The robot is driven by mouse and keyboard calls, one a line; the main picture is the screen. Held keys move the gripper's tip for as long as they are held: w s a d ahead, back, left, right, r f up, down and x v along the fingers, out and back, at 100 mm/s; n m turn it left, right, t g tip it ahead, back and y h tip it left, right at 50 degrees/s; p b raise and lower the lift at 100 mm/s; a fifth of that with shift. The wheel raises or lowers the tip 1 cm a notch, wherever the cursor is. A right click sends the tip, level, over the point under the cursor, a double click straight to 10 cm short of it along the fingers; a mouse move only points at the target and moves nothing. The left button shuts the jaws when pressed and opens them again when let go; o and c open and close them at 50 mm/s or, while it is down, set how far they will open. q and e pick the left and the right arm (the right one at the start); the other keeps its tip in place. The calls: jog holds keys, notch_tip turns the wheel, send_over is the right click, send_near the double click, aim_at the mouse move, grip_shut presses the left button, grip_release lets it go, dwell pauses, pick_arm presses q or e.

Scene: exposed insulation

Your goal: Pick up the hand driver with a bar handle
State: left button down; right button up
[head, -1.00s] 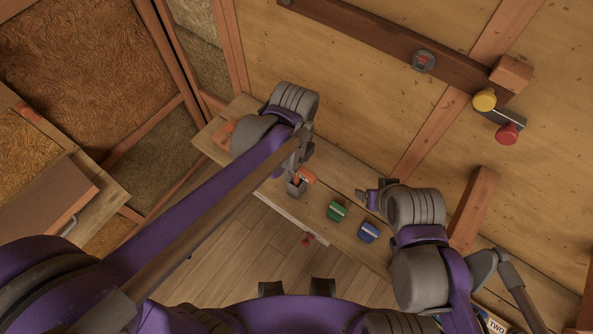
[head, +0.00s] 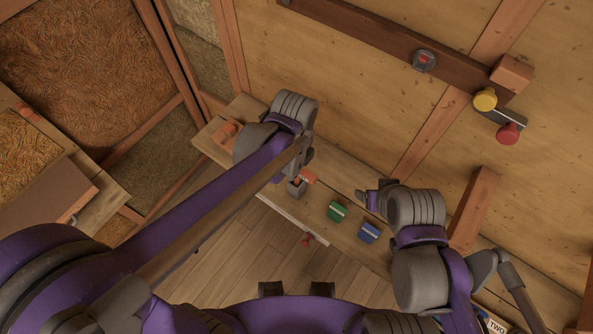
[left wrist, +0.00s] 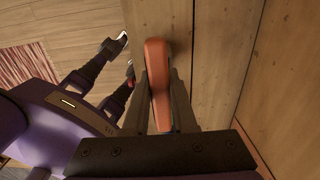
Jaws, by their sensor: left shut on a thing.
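The hand driver (left wrist: 157,75) shows an orange bar handle in the left wrist view, seen from above. My left gripper (left wrist: 162,92) is shut on it, with one finger on each side of the handle. In the head view its orange end (head: 308,179) shows beside my left gripper (head: 297,187), over the front part of the bench. The arm and fingers hide the rest of it, and I cannot tell whether it is clear of the bench top. My right gripper (head: 368,197) is over the bench to the right, apart from the driver; its jaw opening is unclear.
The wooden bench (head: 341,186) runs along the wall. A green item (head: 337,211) and a blue item (head: 368,232) lie on it, right of the driver. Another orange object (head: 229,131) is at its left end. A red knob (head: 307,240) is at the bench front.

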pick_arm(q)
jog(key=shift+r, duration=0.1)
notch_tip(320, 180, up, 10)
jog(key=shift+f+p, duration=0.1)
jog(key=shift+p, duration=0.2)
dwell(0.4)
jog(key=c, duration=1.3)
grip_release()
grip_shut()
